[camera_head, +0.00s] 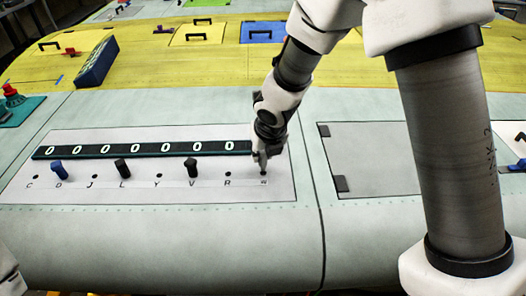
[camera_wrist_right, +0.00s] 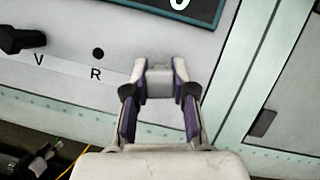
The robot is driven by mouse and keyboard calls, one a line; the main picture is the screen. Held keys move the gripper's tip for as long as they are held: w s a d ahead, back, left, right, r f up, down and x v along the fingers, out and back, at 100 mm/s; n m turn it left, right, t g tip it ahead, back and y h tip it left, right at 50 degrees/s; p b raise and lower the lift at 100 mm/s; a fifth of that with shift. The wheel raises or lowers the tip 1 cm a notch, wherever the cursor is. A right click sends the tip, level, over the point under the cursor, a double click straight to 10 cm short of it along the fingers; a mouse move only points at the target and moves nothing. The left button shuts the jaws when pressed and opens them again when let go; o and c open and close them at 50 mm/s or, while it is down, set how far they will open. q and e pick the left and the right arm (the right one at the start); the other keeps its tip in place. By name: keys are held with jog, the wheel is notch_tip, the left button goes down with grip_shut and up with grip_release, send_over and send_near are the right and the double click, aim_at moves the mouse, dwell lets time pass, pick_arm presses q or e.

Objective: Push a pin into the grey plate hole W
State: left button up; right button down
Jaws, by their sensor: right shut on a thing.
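The grey plate (camera_head: 275,145) lies on the pale wing panel with a row of lettered holes. My right gripper (camera_head: 262,160) points down at the W end of the row, at the right, just above the W label. In the right wrist view its fingers (camera_wrist_right: 160,75) are shut on a pale grey thing (camera_wrist_right: 160,84), likely a pin. A blue pin (camera_head: 59,170) and black pins at L (camera_head: 122,168) and V (camera_head: 192,168) stand upright in the plate. My left gripper is out of view.
A dark strip of white zeros (camera_head: 140,150) lies behind the holes. Hole R (camera_wrist_right: 98,53) is empty, left of my gripper. A hinged panel (camera_head: 370,158) lies to the right. A blue box (camera_head: 97,62) and handled covers are on the yellow area behind.

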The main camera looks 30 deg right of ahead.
jog(key=shift+f+b, duration=1.25)
jog(key=shift+f, duration=0.2)
jog(key=c, duration=0.9)
grip_release()
jog(key=shift+w, duration=0.1)
jog(key=v, duration=1.2)
